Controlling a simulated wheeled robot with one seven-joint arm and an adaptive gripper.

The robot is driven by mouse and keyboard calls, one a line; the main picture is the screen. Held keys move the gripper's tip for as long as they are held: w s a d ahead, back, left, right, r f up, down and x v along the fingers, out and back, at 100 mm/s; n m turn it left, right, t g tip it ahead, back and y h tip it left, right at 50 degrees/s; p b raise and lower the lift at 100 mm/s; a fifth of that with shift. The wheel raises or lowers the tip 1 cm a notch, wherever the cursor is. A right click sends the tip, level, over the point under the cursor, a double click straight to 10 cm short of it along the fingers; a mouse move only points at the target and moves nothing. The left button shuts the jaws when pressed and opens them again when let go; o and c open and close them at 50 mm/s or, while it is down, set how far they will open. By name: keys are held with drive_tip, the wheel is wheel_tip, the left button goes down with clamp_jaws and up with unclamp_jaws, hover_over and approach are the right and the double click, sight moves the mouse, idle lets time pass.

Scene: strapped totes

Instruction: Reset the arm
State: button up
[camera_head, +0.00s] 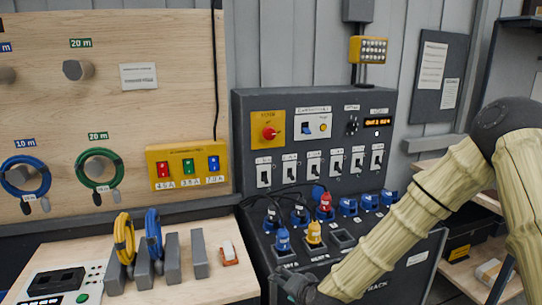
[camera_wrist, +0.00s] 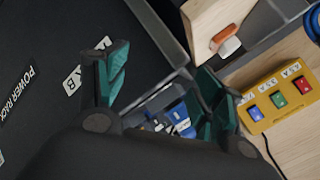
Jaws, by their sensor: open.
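My arm comes in from the right in the head view, and its end with my gripper (camera_head: 296,287) is low in front of the power rack (camera_head: 415,258). In the wrist view my gripper (camera_wrist: 165,95) is open, with its two green-padded fingers wide apart and nothing held between them. Blue connectors (camera_wrist: 180,120) of the rack show beyond and between the fingers. The fingers are too small and dark in the head view to make out clearly.
Blue, red and yellow plugs (camera_head: 314,233) stand on the rack's sloped panel below a row of switches. The wooden bench (camera_head: 190,290) at left holds coiled yellow and blue cables in a grey holder and an orange-white item (camera_head: 229,253). A yellow button box (camera_head: 187,168) hangs on the pegboard.

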drive_tip(key=s+d+f+n+g+h, duration=0.1)
drive_tip(key=s+d+f+n+g, duration=0.2)
drive_tip(key=s+f, duration=0.75)
drive_tip(key=s+d+f+g+h, duration=0.15)
drive_tip(key=s+d+f, duration=0.35)
drive_tip(key=s+f, duration=0.55)
drive_tip(key=s+d+f+n+g+h, duration=0.1)
drive_tip(key=s+d+f+g, duration=0.15)
drive_tip(key=s, duration=0.45)
drive_tip(key=s+d+f+n+g, duration=0.1)
drive_tip(key=s+d, duration=0.3)
drive_tip(key=s, duration=0.3)
drive_tip(key=s+d+f+n+g+h, duration=0.1)
drive_tip(key=s+d+f+g, duration=0.15)
drive_tip(key=s, duration=0.45)
wheel_tip(320, 180, down, 9)
drive_tip(key=d+b, duration=0.1)
drive_tip(key=b, duration=0.8)
drive_tip(key=shift+s+n, duration=0.3)
drive_tip(key=shift+c, duration=0.4)
